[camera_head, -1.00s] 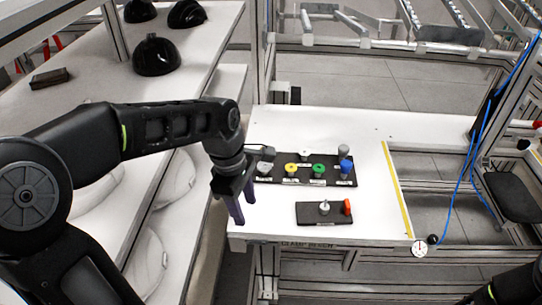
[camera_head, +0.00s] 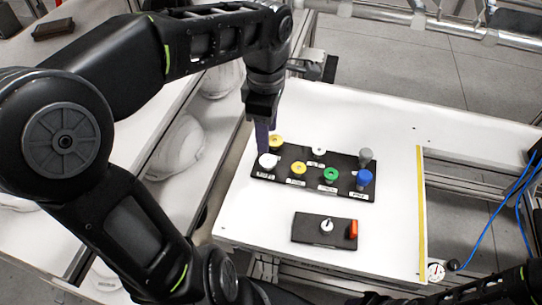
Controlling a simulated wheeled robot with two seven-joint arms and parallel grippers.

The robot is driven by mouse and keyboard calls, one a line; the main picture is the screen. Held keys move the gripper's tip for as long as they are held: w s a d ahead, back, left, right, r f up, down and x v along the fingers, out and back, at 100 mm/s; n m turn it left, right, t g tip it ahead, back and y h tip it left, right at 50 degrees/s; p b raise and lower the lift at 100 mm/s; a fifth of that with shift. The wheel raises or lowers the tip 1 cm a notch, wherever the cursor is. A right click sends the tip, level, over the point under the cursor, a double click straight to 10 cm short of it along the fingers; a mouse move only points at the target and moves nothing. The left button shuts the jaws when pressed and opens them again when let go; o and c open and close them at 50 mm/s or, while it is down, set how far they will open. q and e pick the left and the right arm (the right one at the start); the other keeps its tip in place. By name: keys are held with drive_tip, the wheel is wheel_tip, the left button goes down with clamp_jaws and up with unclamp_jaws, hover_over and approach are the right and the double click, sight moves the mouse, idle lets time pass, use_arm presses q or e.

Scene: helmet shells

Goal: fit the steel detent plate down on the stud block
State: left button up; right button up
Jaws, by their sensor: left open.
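The stud block looks to be the small dark block (camera_head: 307,231) at the front of the white table, with an upright pale stud (camera_head: 327,226) and a red piece (camera_head: 353,229) on it. Behind it lies a dark rack (camera_head: 347,189) with several round pieces. I cannot tell for sure which is the steel detent plate; a pale disc (camera_head: 268,160) sits at the rack's front left. My left gripper (camera_head: 263,147) is open, pointing down close above that disc. Its fingers overlap in the view, so contact is unclear. My right gripper is not in view.
The rack also bears yellow pieces (camera_head: 299,168), a green one (camera_head: 331,175), a blue one (camera_head: 364,178), a white one (camera_head: 319,152) and a grey one (camera_head: 366,156). A yellow strip (camera_head: 421,215) marks the table's right side. Bare white table surrounds the stud block.

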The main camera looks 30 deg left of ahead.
sight(268, 161)
use_arm(q)
drive_tip(key=shift+f, duration=1.35)
wheel_tip(268, 161, down, 5)
drive_tip(key=shift+f, duration=0.1)
drive_tip(key=shift+d, duration=0.1)
drive_tip(key=shift+f+b, duration=0.2)
drive_tip(key=shift+b, duration=0.1)
idle(0.4)
idle(0.3)
clamp_jaws()
idle(0.4)
